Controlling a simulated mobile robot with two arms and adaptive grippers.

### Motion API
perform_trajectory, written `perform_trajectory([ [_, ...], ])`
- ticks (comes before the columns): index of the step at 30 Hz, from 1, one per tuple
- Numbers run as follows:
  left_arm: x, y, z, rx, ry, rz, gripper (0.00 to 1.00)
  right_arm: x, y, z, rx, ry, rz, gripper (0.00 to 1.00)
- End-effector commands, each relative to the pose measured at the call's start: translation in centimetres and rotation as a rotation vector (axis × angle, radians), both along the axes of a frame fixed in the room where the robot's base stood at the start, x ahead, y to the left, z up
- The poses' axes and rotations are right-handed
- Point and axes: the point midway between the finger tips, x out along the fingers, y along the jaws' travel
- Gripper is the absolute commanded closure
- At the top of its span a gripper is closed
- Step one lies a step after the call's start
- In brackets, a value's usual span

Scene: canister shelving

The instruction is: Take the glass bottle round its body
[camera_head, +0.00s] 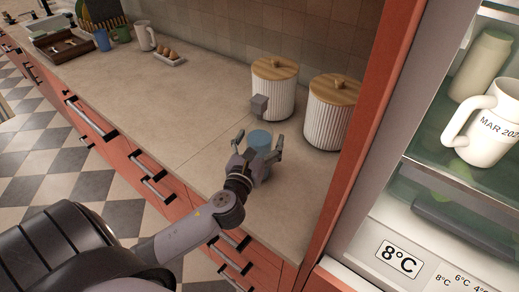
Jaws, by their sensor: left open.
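The glass bottle (260,139) stands on the counter in front of the ribbed canisters. Its lower part shows blue, and a grey block (259,105) above it looks like its stopper; the clear part between is hard to make out. My left gripper (259,146) is open, with one finger on each side of the bottle's lower body. The palm and wrist hide the bottle's base and near side. I cannot tell whether the fingers touch the glass. My right gripper is not in view.
Two ribbed white canisters with wooden lids, one left (273,88) and one right (331,112), stand close behind the bottle. An open fridge (420,190) with a white jug (487,125) is at the right.

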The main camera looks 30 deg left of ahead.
Motion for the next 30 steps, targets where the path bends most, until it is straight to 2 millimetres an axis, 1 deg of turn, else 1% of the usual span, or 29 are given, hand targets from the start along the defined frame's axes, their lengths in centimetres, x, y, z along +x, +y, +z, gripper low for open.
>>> perform_trajectory([
  [4,-0.03,-0.03,-0.06,0.0,0.0,0.0,0.19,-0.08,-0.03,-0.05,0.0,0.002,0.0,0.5],
  [30,-0.07,-0.03,-0.03,0.001,0.0,0.0,0.77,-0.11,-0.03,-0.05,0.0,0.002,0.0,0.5],
])
